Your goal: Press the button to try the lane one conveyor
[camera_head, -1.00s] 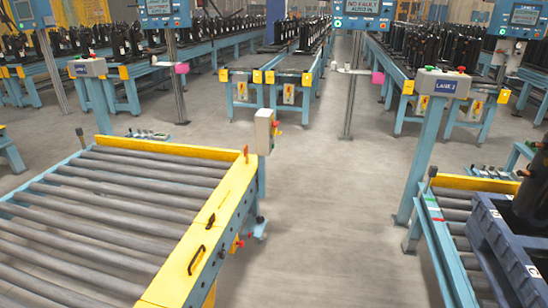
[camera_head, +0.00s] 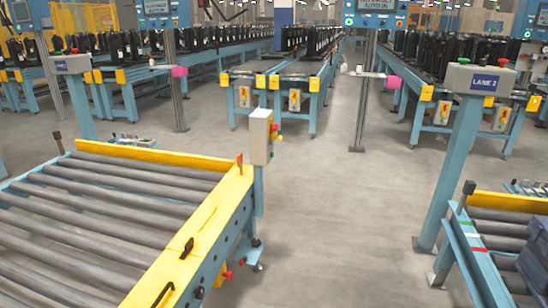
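A grey button box (camera_head: 72,65) stands on a blue post at the left, behind the near roller conveyor. It has a small green button and a red button on top, and its blue label is too small to read surely. A second grey button box (camera_head: 480,79) on a blue post at the right is labelled LANE 2, with a green and a red button on top. The near left roller conveyor (camera_head: 100,215) has yellow rails and no load. Neither of my grippers is in view.
A pale control box (camera_head: 261,137) with buttons stands at the left conveyor's corner. A right roller conveyor (camera_head: 500,203) carries part of a dark blue crate (camera_head: 530,262). Back conveyors hold many black compressors (camera_head: 420,53). The grey floor (camera_head: 330,220) between the near conveyors is clear.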

